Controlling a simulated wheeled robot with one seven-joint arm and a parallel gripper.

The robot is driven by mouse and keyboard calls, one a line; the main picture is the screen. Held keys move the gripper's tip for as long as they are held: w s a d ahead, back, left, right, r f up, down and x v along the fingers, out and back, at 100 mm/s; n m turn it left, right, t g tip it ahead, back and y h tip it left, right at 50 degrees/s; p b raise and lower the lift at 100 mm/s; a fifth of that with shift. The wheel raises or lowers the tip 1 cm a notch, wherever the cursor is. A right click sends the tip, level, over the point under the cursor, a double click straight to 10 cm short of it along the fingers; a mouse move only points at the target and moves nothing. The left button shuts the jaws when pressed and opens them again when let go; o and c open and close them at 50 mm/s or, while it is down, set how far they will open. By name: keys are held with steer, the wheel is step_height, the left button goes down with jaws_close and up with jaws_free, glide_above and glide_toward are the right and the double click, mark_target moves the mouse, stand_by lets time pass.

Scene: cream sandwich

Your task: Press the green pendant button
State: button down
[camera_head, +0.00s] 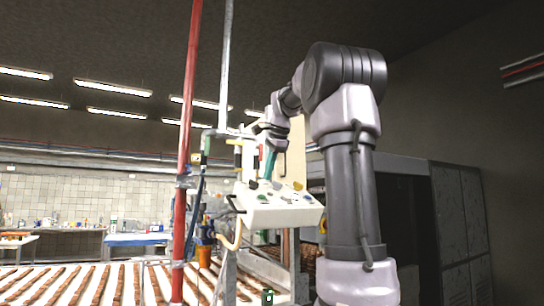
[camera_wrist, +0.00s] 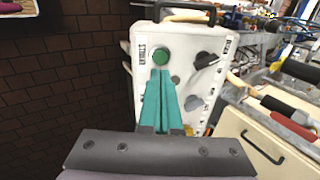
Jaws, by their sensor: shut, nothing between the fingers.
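The pendant (camera_wrist: 178,110) is a pale control box with a green round button (camera_wrist: 161,56) near its upper left in the wrist view. My gripper (camera_wrist: 161,75) has teal fingers that are shut together and empty. In the wrist view their tips appear just below the green button; I cannot tell whether they touch the panel. In the head view the pendant (camera_head: 275,211) hangs with its panel tilted up, and my gripper (camera_head: 267,176) points down at its upper side. Which of its small controls is the green button is unclear there.
A red pole (camera_head: 187,130) stands to the left. A conveyor with rows of brown bars (camera_head: 85,286) lies below. A cream panel with tool handles (camera_wrist: 262,135) is at right.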

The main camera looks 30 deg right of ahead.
steer(key=v, duration=0.6)
steer(key=shift+r, duration=0.3)
steer(key=shift+s, duration=0.1)
stand_by(1.8)
steer(key=s+a+f+n, duration=0.4)
steer(key=s+a+f, duration=0.1)
steer(key=f, duration=0.4)
steer(key=s+a+f+n+y, duration=0.1)
steer(key=s+a+f+n, duration=0.4)
steer(key=s+f, duration=0.3)
steer(key=s+a+f+n+y, duration=0.1)
steer(key=s+a+f+n, duration=0.4)
steer(key=f, duration=0.5)
steer(key=shift+s+a+f+t, duration=0.4)
steer(key=shift+s+a, duration=0.3)
steer(key=shift+s, duration=0.5)
steer(key=shift+d, duration=0.1)
